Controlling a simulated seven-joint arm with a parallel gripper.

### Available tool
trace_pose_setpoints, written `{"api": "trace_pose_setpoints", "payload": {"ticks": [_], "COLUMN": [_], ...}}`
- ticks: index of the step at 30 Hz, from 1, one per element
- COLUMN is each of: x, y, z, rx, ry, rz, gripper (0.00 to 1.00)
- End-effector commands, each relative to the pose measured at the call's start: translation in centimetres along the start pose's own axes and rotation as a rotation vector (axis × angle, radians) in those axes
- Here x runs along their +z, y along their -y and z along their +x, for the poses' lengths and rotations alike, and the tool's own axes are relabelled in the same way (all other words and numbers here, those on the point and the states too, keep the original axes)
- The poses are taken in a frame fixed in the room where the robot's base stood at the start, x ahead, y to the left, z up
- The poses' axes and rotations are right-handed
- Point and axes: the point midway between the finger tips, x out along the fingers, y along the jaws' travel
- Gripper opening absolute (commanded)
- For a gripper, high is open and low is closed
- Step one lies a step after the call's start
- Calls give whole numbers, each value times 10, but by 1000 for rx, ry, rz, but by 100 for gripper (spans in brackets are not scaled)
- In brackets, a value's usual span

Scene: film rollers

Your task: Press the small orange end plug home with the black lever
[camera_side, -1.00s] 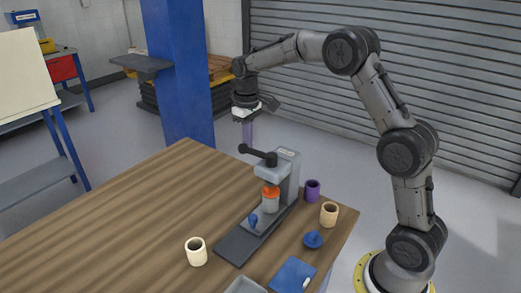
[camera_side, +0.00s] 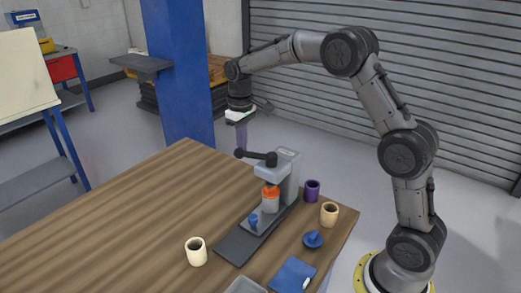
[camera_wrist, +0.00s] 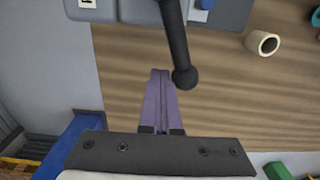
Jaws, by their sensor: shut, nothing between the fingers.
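The small orange end plug (camera_side: 270,191) sits on top of a pale cylinder (camera_side: 270,206) under the head of the grey press (camera_side: 285,172) in the side view. The black lever (camera_side: 257,156) sticks out to the left from the press top, nearly level, ending in a round knob. My gripper (camera_side: 241,146), with purple fingers, is shut and empty, pointing down right at the knob. In the wrist view its fingertips (camera_wrist: 160,73) lie just left of the lever's knob (camera_wrist: 185,78); I cannot tell whether they touch. The plug is hidden in the wrist view.
A blue handle (camera_side: 253,222) stands on the press base (camera_side: 237,247). A cream cup (camera_side: 196,252), a tan cup (camera_side: 329,214), a purple cup (camera_side: 312,191) and a blue knobbed piece (camera_side: 313,239) stand around it. The table's left side is clear.

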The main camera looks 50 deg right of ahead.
Motion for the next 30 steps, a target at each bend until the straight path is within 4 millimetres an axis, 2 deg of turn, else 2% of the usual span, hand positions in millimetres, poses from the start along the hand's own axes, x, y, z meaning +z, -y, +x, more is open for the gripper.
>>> {"api": "trace_pose_setpoints", "payload": {"ticks": [14, 27, 30], "x": [0, 4, 4], "y": [4, 22, 20], "z": [0, 0, 0], "rx": [0, -1, -1], "ry": [0, 0, 0], "rz": [-1, -2, 0], "gripper": [0, 0, 0]}}
